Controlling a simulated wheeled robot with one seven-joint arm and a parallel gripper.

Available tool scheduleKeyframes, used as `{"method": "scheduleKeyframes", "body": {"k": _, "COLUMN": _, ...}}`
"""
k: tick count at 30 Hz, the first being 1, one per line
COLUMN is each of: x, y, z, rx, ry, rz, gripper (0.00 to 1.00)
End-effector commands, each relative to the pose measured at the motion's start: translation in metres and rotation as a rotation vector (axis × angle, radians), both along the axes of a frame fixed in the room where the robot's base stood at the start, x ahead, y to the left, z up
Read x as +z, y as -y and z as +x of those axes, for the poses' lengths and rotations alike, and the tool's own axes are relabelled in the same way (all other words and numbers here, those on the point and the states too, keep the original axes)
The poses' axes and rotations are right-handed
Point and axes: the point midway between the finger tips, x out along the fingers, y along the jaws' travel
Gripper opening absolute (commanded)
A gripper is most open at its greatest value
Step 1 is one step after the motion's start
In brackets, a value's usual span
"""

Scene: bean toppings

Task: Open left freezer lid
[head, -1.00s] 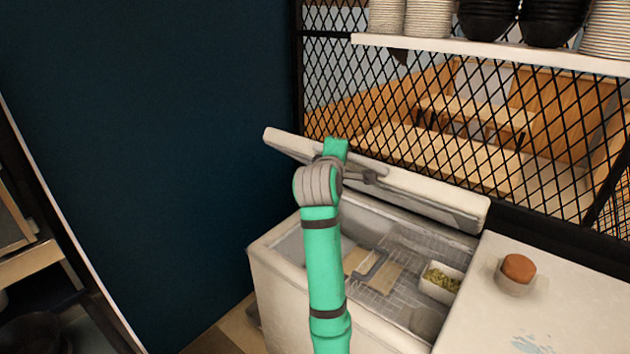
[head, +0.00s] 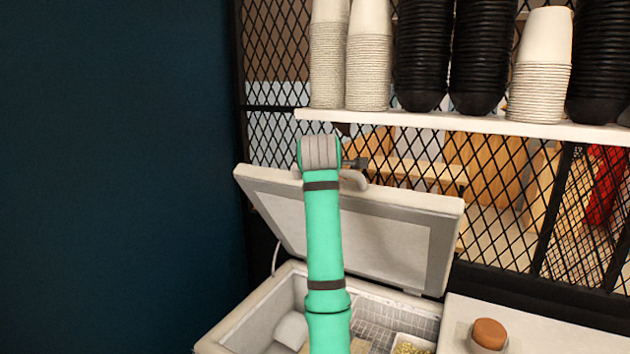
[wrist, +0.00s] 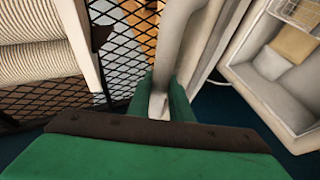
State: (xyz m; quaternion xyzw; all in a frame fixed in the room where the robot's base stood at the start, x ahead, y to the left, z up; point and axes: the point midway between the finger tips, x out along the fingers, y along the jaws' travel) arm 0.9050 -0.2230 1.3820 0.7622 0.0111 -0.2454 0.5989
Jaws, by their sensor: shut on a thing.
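The left freezer lid (head: 390,230) is a white panel raised steeply at the back of the freezer, its underside facing me in the head view. The open freezer (head: 245,318) below it shows a wire basket and a few items. My gripper (wrist: 158,108) is shut on the lid's edge handle in the wrist view, with a green finger on each side. In the head view the gripper is mostly hidden behind my green arm, at the lid's top edge near the handle (head: 354,180).
A black mesh partition (head: 490,170) stands close behind the lid. A white shelf (head: 450,122) above holds stacked white and black bowls. A white counter (head: 545,335) at right carries a container with a brown top (head: 489,334). A dark blue wall is at left.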

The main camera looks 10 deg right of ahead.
Motion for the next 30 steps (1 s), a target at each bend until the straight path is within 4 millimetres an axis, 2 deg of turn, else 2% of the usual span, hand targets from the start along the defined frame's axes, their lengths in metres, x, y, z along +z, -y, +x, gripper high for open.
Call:
{"method": "scheduleKeyframes", "body": {"k": 3, "x": -0.0001, "y": 0.0077, "z": 0.0004, "rx": -0.007, "ry": -0.006, "rz": 0.001, "gripper": 0.00}}
{"method": "scheduleKeyframes", "body": {"k": 17, "x": 0.0007, "y": 0.0079, "z": 0.0015, "rx": -0.006, "ry": -0.008, "rz": 0.001, "gripper": 0.00}}
{"method": "scheduleKeyframes", "body": {"k": 18, "x": 0.0007, "y": 0.0079, "z": 0.0015, "rx": -0.006, "ry": -0.008, "rz": 0.001, "gripper": 0.23}}
{"method": "scheduleKeyframes", "body": {"k": 20, "x": 0.0010, "y": 0.0074, "z": 0.0015, "rx": -0.005, "ry": -0.007, "rz": 0.001, "gripper": 0.37}}
{"method": "scheduleKeyframes", "body": {"k": 30, "x": 0.0014, "y": 0.0066, "z": 0.0017, "rx": -0.003, "ry": -0.006, "rz": 0.001, "gripper": 0.37}}
